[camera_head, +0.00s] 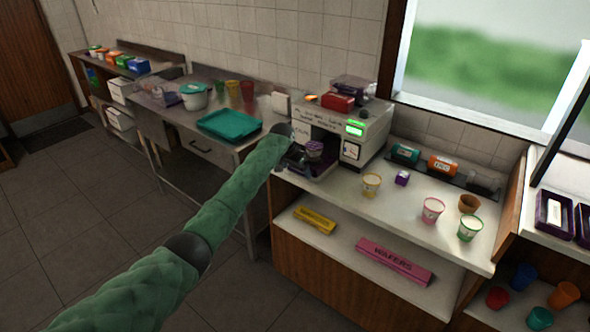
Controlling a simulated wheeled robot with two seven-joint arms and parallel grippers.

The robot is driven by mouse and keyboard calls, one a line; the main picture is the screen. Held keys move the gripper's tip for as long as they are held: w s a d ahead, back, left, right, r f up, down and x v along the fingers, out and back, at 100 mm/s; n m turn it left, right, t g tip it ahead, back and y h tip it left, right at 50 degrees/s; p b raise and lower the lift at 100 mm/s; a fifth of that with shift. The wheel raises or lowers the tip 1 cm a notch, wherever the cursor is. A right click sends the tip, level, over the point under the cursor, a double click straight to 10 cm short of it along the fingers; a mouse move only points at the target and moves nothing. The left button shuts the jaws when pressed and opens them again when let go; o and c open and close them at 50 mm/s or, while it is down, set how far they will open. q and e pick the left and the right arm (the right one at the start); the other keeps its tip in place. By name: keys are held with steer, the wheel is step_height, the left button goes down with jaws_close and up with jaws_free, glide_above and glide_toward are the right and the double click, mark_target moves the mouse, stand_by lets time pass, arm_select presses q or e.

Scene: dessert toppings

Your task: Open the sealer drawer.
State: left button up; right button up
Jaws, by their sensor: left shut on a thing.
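The sealer (362,128) is a pale boxy machine with green displays, standing on the white counter. Its dark drawer (318,171) shows low at the front opening and seems to stand at least partly out. A small cup (314,149) with a purple band sits at the drawer. My left arm, in a green sleeve, reaches up from the bottom left. My left gripper (291,157) is at the drawer's front left side, shut on what looks like the drawer's handle. The forearm and wrist hide part of the grip. My right gripper is not in view.
A yellow cup (371,185), a small purple box (402,178), a pink cup (432,210) and a green cup (470,228) stand on the counter to the right. A teal tray (229,125) lies on the steel table at left. The counter's front edge is clear.

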arm_select(q)
steer(key=shift+d+r, duration=0.1)
steer(key=shift+r, duration=0.1)
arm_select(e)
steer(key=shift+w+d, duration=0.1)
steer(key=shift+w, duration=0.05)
arm_select(q)
steer(key=o, duration=1.1)
steer(key=shift+c, duration=0.2)
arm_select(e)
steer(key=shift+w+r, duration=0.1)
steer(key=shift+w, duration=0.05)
arm_select(q)
steer(key=shift+s, duration=0.1)
